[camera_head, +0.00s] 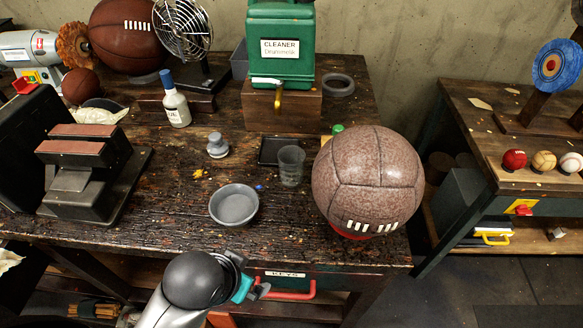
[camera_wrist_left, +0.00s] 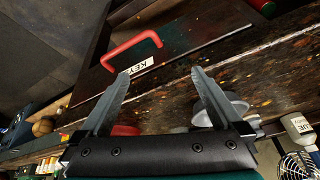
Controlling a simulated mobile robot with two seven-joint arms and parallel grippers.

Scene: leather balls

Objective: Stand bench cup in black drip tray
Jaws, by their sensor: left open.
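The bench cup (camera_head: 291,168), a grey see-through cup, stands upright on the wooden bench, and its base is just in front of the black drip tray. The black drip tray (camera_head: 268,152) is a small flat dark tray lying behind the cup, which hides part of its right side. My left gripper (camera_head: 256,288) is at the bench's front edge, below and in front of the cup, apart from it. In the left wrist view its two fingers (camera_wrist_left: 162,76) are spread with nothing between them. I cannot make out the cup there. My right gripper is not in view.
A large brown ball (camera_head: 368,180) on a red ring stands close right of the cup. A grey bowl (camera_head: 234,204) is front left of it. The green cleaner dispenser (camera_head: 281,45) stands behind the tray. A red drawer handle (camera_wrist_left: 131,48) sticks out near my left gripper.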

